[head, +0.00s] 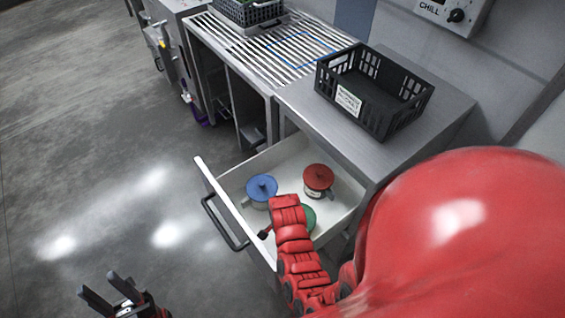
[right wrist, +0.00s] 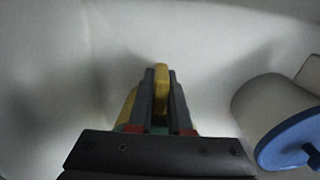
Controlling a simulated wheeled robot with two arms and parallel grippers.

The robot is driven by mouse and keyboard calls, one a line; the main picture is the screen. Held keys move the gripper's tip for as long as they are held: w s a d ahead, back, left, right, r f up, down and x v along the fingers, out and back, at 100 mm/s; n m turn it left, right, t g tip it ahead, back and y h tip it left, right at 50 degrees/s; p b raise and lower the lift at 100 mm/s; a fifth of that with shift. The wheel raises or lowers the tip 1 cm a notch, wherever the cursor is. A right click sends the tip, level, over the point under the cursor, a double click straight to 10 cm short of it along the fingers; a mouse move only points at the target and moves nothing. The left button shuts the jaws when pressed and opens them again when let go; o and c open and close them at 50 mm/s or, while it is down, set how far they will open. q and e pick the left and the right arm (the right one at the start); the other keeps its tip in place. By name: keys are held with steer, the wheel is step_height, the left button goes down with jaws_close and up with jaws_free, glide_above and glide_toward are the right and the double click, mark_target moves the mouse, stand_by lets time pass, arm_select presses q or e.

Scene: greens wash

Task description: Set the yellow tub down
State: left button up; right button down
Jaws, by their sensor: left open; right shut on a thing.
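The open white drawer (head: 233,180) holds a blue-lidded tub (head: 262,187), a red-lidded tub (head: 318,178) and a green-lidded tub (head: 309,217), partly covered by my right arm. In the right wrist view, my right gripper (right wrist: 161,76) is shut on a narrow yellow part of the yellow tub (right wrist: 162,84). The rest of that tub is mostly hidden behind the fingers. The blue-lidded tub (right wrist: 285,115) stands to the right there. I cannot tell whether the yellow tub touches the drawer floor. My left gripper (head: 106,287) is open and empty over the floor.
The drawer's dark handle (head: 222,222) faces left. A black crate (head: 372,92) stands on the steel counter (head: 300,100) above the drawer. A slatted rack (head: 265,50) with another crate (head: 249,12) lies farther back. The floor at left is clear.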

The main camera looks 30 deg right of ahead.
steer(key=shift+f, duration=0.15)
steer(key=c, duration=0.8)
jaws_free()
steer(key=shift+c, duration=0.2)
